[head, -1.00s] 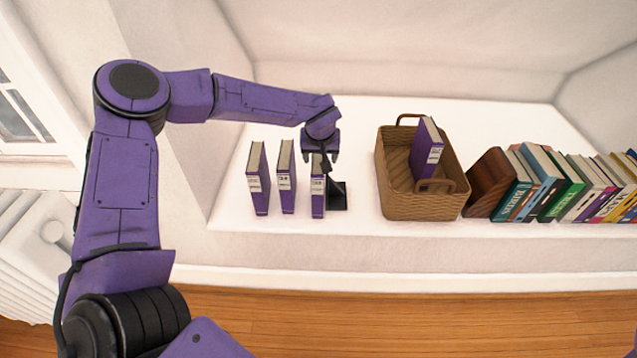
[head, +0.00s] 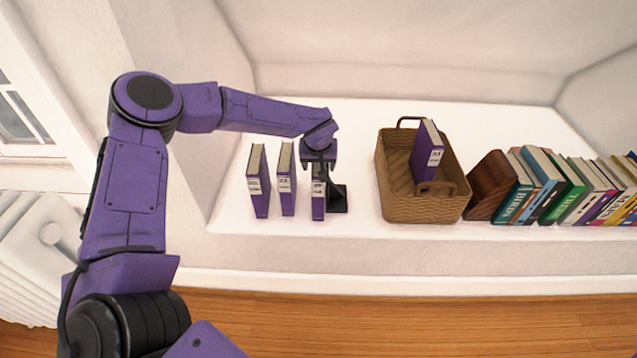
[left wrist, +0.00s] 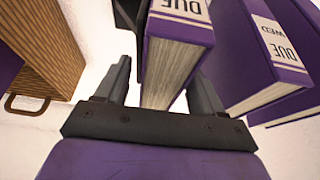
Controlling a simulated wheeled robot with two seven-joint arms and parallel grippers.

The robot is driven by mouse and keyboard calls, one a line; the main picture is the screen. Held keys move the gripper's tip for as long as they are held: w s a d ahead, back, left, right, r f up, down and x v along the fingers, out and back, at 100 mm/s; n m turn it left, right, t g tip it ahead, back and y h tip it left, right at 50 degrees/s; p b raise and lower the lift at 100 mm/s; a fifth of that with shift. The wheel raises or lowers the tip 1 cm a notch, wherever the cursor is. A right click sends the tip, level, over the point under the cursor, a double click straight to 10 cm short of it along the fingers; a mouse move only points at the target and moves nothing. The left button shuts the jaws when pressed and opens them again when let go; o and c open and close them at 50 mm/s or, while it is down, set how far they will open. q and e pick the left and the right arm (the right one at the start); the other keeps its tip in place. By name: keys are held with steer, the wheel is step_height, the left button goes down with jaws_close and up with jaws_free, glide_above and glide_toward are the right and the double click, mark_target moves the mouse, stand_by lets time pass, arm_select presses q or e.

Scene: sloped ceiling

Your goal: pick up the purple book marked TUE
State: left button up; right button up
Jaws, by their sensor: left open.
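Three purple books stand upright in a spaced row on the white ledge. The rightmost purple book (head: 318,206) stands beside a black bookend (head: 338,200); the middle one (head: 287,190) and the left one (head: 259,190) are to its left. My left gripper (head: 319,178) is open, above and around the top of the rightmost book. In the left wrist view that book (left wrist: 180,50) stands between the open fingers (left wrist: 160,90); its label shows DUE, with its day word cut off. The neighbouring book (left wrist: 235,50) reads DUE WED. I cannot read which book says TUE. My right gripper is out of view.
A wicker basket (head: 424,208) holding another purple book (head: 427,155) stands right of the row. A brown wooden bookend (head: 489,186) and several coloured books (head: 570,190) fill the ledge's right side. Free ledge lies between bookend and basket.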

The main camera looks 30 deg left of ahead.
arm_select(q)
steer(key=shift+f, duration=0.1)
stand_by(0.3)
jaws_close()
